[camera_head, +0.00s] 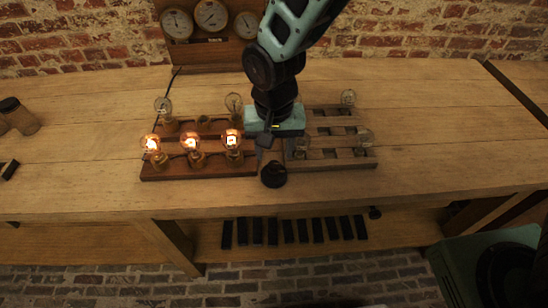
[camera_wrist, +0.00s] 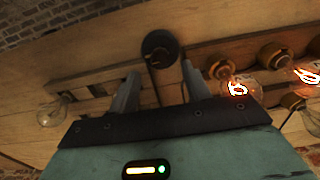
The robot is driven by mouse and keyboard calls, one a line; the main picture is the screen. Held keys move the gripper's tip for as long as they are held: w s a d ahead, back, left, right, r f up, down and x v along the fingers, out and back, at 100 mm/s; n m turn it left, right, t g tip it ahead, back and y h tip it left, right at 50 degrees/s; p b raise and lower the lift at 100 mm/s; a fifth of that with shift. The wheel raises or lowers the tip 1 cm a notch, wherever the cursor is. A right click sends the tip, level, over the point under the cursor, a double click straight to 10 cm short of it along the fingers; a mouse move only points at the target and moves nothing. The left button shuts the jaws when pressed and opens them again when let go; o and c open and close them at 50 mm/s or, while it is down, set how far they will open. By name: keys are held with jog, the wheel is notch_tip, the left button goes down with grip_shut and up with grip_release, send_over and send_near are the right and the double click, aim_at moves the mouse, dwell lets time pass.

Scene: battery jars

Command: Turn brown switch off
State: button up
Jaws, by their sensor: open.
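A dark round knob-like piece (camera_head: 273,174), perhaps the switch, sits at the table's front between two bulb boards. It looks black rather than clearly brown. In the wrist view the same dark round piece (camera_wrist: 159,48) shows just beyond and between my fingertips. My gripper (camera_head: 265,146) points down over the gap between the boards, its fingers apart and empty. The wrist view shows both fingers of my gripper (camera_wrist: 160,84) spread. Three bulbs on the reddish-brown left board (camera_head: 180,175) glow, including the bulb nearest my gripper (camera_head: 232,142). The switch's exact lever position is too small to tell.
A greyish board (camera_head: 345,164) with unlit clear bulbs (camera_head: 348,97) stands right of my gripper. Unlit bulbs (camera_head: 163,106) also stand at the left board's back. Gauges (camera_head: 211,16) stand behind. The wooden table (camera_head: 450,120) is clear at right. Black blocks (camera_head: 289,231) lie below its front edge.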

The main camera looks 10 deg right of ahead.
aim_at(274, 164)
jog(key=shift+f, duration=2.1)
jog(key=c, duration=1)
